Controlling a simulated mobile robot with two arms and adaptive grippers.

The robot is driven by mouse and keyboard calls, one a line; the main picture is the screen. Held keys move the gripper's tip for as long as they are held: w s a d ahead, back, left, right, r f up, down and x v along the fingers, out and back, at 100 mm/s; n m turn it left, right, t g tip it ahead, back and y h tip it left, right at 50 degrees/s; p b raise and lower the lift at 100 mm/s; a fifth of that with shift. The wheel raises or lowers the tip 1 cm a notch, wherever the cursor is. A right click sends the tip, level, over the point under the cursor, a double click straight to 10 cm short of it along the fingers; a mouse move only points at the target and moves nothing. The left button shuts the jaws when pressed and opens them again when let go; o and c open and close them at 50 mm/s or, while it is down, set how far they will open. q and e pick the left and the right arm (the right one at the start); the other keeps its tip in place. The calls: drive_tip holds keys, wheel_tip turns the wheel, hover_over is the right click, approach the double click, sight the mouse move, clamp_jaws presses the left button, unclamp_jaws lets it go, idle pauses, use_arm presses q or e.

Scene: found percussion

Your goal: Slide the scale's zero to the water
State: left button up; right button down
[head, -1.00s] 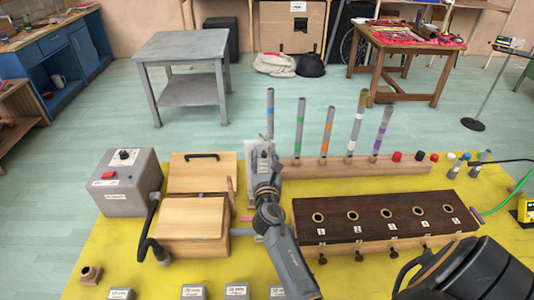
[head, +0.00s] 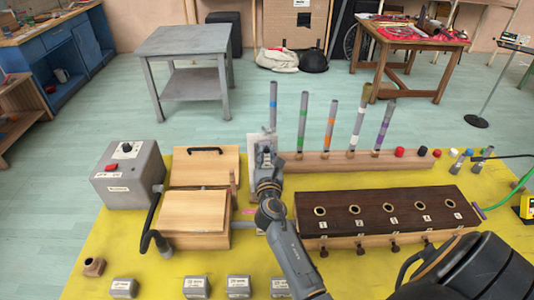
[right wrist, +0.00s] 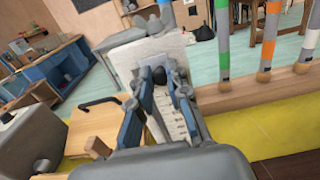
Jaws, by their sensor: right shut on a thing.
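A pale upright board (head: 254,143) stands behind my right gripper (head: 264,150), left of the row of tubes. It fills the middle of the right wrist view (right wrist: 130,60). A white scale strip (right wrist: 172,117) with dark tick marks shows between the blue-grey fingers of my right gripper (right wrist: 160,88) there. A black rounded knob (right wrist: 158,75) sits between the fingertips, and the gripper is shut on it. The fingers hide much of the strip, so I cannot read its zero. I cannot make out the water level. My left gripper is not in view.
A grey box (head: 130,178) with a red switch and a wooden bellows-like box (head: 195,215) stand left of my right arm. Banded tubes (head: 330,125) stand in a wooden rail at right. A dark board with holes (head: 385,212) lies in front of them.

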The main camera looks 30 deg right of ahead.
drive_tip(key=c, duration=1.3)
unclamp_jaws()
drive_tip(key=shift+s, duration=0.1)
drive_tip(key=v, duration=1.1)
drive_tip(key=shift+s+a, duration=0.25)
drive_tip(key=shift+a, duration=0.05)
drive_tip(key=shift+f, duration=0.1)
